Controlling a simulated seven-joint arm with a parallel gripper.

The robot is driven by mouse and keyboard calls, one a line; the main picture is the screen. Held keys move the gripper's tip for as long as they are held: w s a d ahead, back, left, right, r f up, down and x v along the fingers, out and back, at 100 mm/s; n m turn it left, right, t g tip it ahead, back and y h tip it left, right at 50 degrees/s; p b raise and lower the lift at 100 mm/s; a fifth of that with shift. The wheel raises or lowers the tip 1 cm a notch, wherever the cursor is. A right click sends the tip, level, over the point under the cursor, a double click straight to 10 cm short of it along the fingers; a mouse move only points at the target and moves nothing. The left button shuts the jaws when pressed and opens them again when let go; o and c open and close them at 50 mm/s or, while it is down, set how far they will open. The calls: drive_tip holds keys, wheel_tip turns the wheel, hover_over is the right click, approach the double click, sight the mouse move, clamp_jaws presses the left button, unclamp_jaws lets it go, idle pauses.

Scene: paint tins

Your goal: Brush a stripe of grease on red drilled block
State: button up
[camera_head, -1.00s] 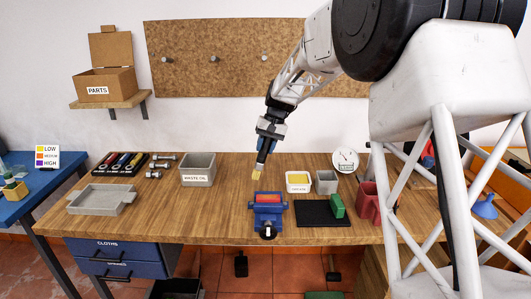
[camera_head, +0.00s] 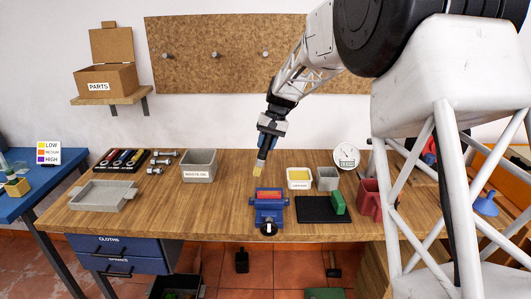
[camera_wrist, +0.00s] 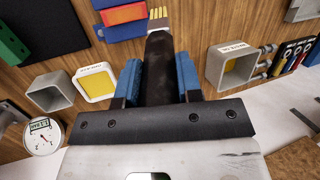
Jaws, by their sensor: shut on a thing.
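My gripper (camera_head: 267,142) is shut on the dark handle of a brush (camera_head: 262,157). The brush points down, slightly tilted, with its yellow-tipped bristles above the bench, behind and a little left of the vise. In the wrist view the brush (camera_wrist: 159,60) sits between the blue finger pads, bristles toward the top edge. The red drilled block (camera_head: 269,195) is clamped in the blue vise (camera_head: 269,212). The block (camera_wrist: 123,14) also shows in the wrist view, left of the bristles and apart from them. A white tub of yellow grease (camera_head: 299,178) stands right of the brush.
A grey waste oil bin (camera_head: 199,165) stands to the left. A grey cup (camera_head: 327,179), a dark mat (camera_head: 318,213) with a green block (camera_head: 338,202), a red holder (camera_head: 369,199) and a dial (camera_head: 346,156) are right. A grey tray (camera_head: 103,196) lies far left. Bench between tray and vise is clear.

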drive_tip(key=shift+f, duration=0.35)
drive_tip(key=shift+r, duration=0.15)
drive_tip(key=shift+r, duration=0.4)
drive_tip(key=shift+f, duration=0.1)
